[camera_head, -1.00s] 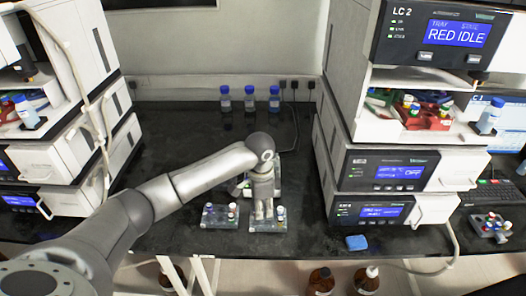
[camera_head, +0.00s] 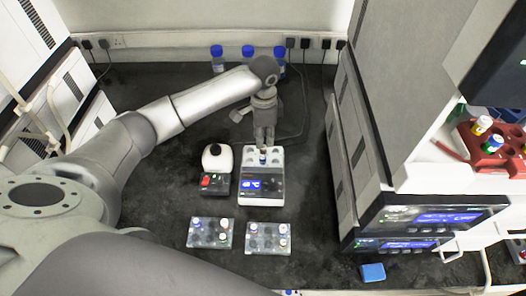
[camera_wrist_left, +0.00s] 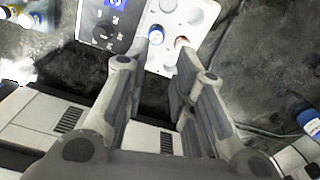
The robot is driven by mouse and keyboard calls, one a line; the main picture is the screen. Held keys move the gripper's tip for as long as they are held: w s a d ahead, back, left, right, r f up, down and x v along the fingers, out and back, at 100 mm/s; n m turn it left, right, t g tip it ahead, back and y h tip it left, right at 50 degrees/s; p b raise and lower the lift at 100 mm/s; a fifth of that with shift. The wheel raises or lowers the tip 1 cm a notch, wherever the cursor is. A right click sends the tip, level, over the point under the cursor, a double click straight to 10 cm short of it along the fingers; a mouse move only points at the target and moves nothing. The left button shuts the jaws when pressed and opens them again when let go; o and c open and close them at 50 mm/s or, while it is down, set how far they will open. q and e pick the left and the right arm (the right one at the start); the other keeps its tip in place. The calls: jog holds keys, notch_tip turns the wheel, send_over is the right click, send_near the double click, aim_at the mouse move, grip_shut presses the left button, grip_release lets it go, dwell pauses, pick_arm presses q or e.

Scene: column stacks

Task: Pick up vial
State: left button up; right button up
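My left gripper (camera_head: 263,141) points down over the back of a white block with round wells and a blue display (camera_head: 276,199). A blue-capped vial (camera_head: 263,158) stands in a well right below the fingertips. In the left wrist view the gripper (camera_wrist_left: 163,60) is open, with a clear gap between its fingers. The blue-capped vial (camera_wrist_left: 156,36) shows at the left fingertip; whether they touch I cannot tell. A reddish spot by the right fingertip is partly hidden. My right gripper is not in view.
A white-and-black mixer (camera_head: 217,160) stands left of the block. Two clear racks with vials, a left one (camera_head: 210,233) and a right one (camera_head: 268,239), lie in front. Blue-capped bottles (camera_head: 217,60) stand at the back. Instrument stacks flank the bench; a blue item (camera_head: 373,272) lies front right.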

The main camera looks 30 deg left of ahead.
aim_at(262, 157)
pick_arm(q)
jog(key=f, duration=0.3)
jog(key=shift+s+d+f+p, duration=0.2)
jog(key=shift+s+p, duration=0.1)
jog(key=shift+s, duration=0.1)
jog(key=shift+w+a+f, duration=0.1)
jog(key=shift+a+f, duration=0.05)
jog(key=shift+f, duration=0.5)
notch_tip(262, 157, down, 4)
jog(key=shift+r+p, duration=0.25)
jog(key=shift+p, duration=0.6)
jog(key=shift+s+f, duration=0.2)
jog(key=shift+f, duration=0.2)
jog(key=shift+w+f, duration=0.1)
jog(key=shift+f, duration=0.1)
jog(key=shift+r, duration=0.1)
jog(key=c, duration=0.5)
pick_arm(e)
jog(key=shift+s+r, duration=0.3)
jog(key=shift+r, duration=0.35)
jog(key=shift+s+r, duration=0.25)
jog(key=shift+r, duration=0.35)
